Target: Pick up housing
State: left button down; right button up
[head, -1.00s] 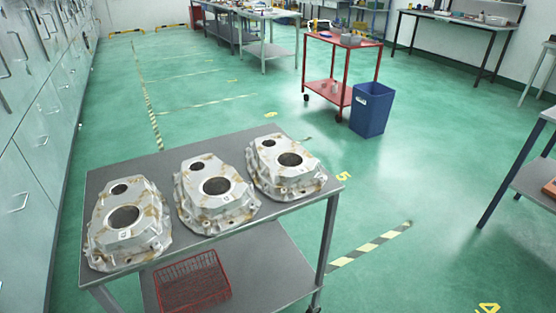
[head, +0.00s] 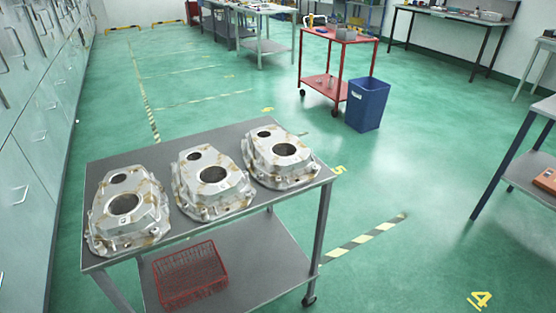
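Three silver aluminium housings with brownish stains stand in a row on the top of a grey trolley (head: 262,213). The left housing (head: 146,222) is nearest the trolley's left end. The middle housing (head: 232,193) is beside it, and the right housing (head: 267,166) is toward the far right corner. Each has one large and one small round opening on top. Neither of my grippers shows in the head view, and nothing touches the housings.
A red wire basket (head: 190,274) sits on the trolley's lower shelf. A blue bin (head: 366,105) and a red cart (head: 340,38) stand behind to the right. Grey cabinets (head: 30,130) line the left side. A workbench (head: 530,150) is at the right edge. Green floor between is open.

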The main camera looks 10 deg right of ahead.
aim_at(276, 158)
jog(key=k, duration=1.05)
jog(key=z, duration=0.85)
jog(key=i, duration=1.8)
jog(key=u, duration=1.1)
jog(key=i, duration=0.15)
jog(key=u, duration=0.2)
